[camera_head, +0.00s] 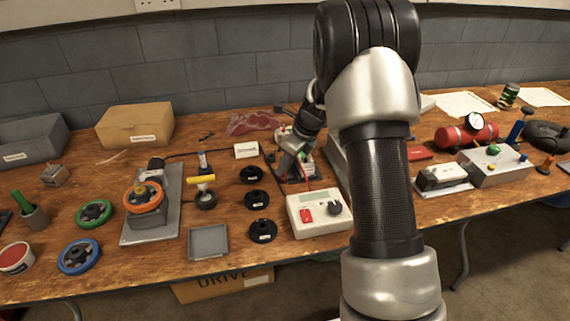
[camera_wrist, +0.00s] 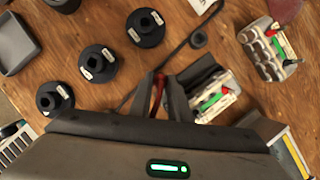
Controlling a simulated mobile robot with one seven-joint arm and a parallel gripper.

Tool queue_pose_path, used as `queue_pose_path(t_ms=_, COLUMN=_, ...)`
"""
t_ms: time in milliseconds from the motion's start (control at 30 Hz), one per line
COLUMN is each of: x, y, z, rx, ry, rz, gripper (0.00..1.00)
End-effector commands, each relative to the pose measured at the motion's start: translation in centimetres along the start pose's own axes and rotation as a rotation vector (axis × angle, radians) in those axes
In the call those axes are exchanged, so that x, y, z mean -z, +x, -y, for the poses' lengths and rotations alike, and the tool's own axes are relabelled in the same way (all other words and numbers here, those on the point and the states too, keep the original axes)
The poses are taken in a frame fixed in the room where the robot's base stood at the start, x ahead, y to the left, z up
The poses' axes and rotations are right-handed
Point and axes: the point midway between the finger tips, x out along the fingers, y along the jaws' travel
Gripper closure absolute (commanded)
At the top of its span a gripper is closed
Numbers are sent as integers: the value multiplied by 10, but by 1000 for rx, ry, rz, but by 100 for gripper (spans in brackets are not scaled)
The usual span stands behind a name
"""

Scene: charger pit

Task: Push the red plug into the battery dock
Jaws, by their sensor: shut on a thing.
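My gripper (camera_wrist: 158,92) is shut on the red plug (camera_wrist: 158,90), which shows as a narrow red strip between the fingers in the wrist view. In the head view my gripper (camera_head: 287,170) is low over the table behind the white box. A dark and white unit with a green part, probably the battery dock (camera_wrist: 208,92), lies just right of the fingers in the wrist view. It is partly hidden by my gripper in both views. The plug's tip is hidden, so I cannot tell whether it touches the dock.
A white control box (camera_head: 320,212) with a red switch and a knob stands in front of my gripper. Several black round holders (camera_head: 257,199) stand to its left. A pale holder with red and green parts (camera_wrist: 268,48) stands beyond the dock. A grey tray (camera_head: 208,242) lies near the front edge.

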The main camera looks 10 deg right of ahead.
Motion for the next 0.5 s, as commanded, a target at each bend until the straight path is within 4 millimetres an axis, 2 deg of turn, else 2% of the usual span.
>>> queue_pose_path(t_ms=100, x=1, y=3, z=0, rx=0, ry=0, rz=0, gripper=100)
queue_pose_path(t_ms=133, x=1, y=3, z=0, rx=0, ry=0, rz=0, gripper=82)
queue_pose_path(t_ms=267, x=1, y=2, z=0, rx=0, ry=0, rz=0, gripper=62)
queue_pose_path(t_ms=500, x=1, y=2, z=0, rx=0, ry=0, rz=0, gripper=62)
